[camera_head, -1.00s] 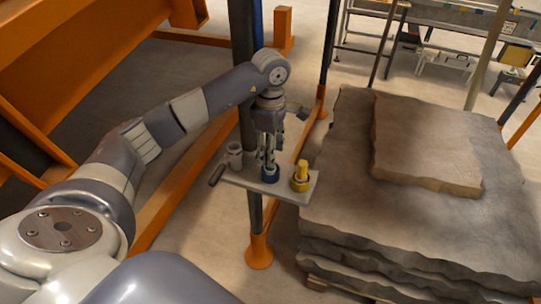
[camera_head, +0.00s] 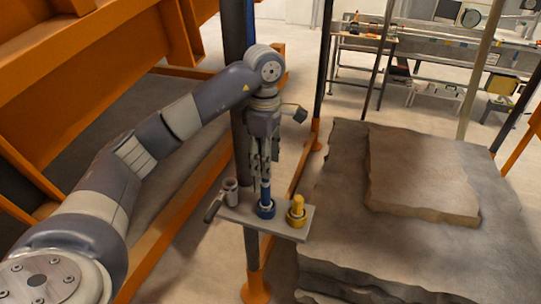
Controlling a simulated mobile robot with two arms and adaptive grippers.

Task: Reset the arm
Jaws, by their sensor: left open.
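My left arm comes in from the left, and its gripper (camera_head: 261,178) points straight down over a small grey shelf. The gripper is open, its slim fingers just above or beside the upright stem of a blue knob (camera_head: 266,208). I cannot tell whether they touch it. The blue knob stands in the middle of the shelf (camera_head: 290,230). A yellow knob (camera_head: 297,212) stands to its right and a grey cylinder (camera_head: 230,191) to its left. My right gripper is not in view.
The shelf is on a dark post with an orange foot (camera_head: 256,288). Large stacked stone slabs (camera_head: 335,215) fill the right side. An orange frame (camera_head: 90,50) rises at the left. A bench with equipment (camera_head: 440,65) stands at the back right.

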